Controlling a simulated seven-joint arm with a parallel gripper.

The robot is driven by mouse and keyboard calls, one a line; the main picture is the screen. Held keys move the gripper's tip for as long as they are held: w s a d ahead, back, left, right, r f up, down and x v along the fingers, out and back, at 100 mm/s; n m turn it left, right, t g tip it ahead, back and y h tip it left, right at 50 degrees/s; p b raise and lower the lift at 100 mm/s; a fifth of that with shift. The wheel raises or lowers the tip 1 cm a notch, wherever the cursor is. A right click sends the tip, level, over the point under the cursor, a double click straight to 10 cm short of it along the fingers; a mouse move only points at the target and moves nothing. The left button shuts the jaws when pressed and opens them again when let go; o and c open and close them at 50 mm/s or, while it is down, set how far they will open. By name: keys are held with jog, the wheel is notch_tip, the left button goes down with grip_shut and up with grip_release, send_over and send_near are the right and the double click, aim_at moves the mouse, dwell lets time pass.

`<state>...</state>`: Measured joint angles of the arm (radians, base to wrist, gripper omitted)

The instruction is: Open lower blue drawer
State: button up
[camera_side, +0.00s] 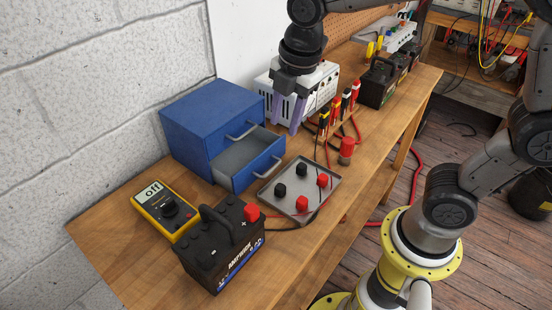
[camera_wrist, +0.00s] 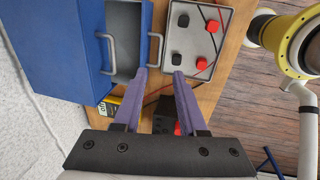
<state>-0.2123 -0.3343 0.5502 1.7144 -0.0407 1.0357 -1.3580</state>
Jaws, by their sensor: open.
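The blue drawer cabinet (camera_side: 205,112) stands on the wooden bench against the wall. Its lower drawer (camera_side: 258,170) is pulled out, showing a grey, empty-looking inside; its handle (camera_side: 271,168) is on the front. The upper drawer is shut, with its handle (camera_side: 243,131) above. My gripper (camera_side: 286,124) is open, fingers pointing down, above and beyond the cabinet's right side, apart from both handles in the side view. In the wrist view the purple fingers (camera_wrist: 160,72) are spread with nothing between them, and the lower drawer's handle (camera_wrist: 155,50) lies just ahead of the left fingertip.
A metal tray (camera_side: 316,205) with red and black caps lies close in front of the open drawer. A yellow multimeter (camera_side: 164,211) and black battery (camera_side: 222,257) stand nearer the camera. Several clamps (camera_side: 338,112) and a white power supply (camera_side: 319,82) are near my gripper.

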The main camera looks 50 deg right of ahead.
aim_at(274, 167)
jog(key=f, duration=0.4)
jog(key=w+f, duration=0.1)
jog(key=f, duration=0.3)
jog(key=w+f, duration=0.1)
jog(key=f, duration=0.3)
jog(key=shift+w+f, duration=0.1)
jog(key=shift+f, duration=0.2)
grip_shut()
dwell(0.9)
